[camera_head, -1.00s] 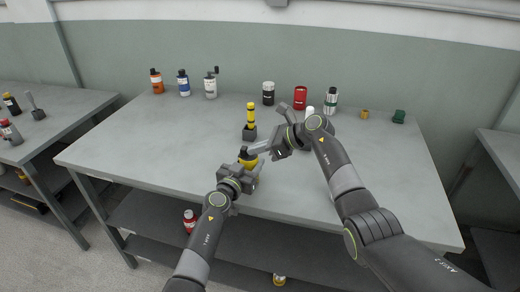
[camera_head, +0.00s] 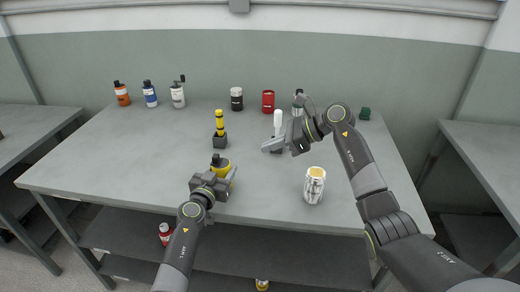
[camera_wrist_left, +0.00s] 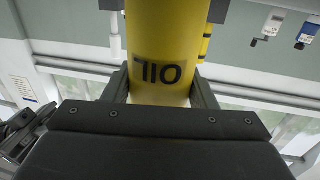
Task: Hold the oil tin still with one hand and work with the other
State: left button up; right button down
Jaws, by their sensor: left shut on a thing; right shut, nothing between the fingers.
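The oil tin (camera_head: 223,166) is yellow with a dark cap and stands on the table near the front edge. My left gripper (camera_head: 217,182) is shut around its body. In the left wrist view the yellow tin (camera_wrist_left: 160,50) sits between both fingers, its "OIL" lettering upside down. My right gripper (camera_head: 268,147) is shut and empty, to the right of the tin and apart from it, its fingers pointing left. It partly hides the dark foot of a white upright object (camera_head: 277,120).
A yellow tool in a dark block (camera_head: 220,127) stands behind the tin. A red can (camera_head: 268,101), a black can (camera_head: 237,98) and several bottles line the back. The table's left (camera_head: 120,160) is clear.

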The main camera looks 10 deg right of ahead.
dwell(0.3)
pick_arm(q)
jog(key=o, duration=1.1)
jog(key=shift+o, duration=0.2)
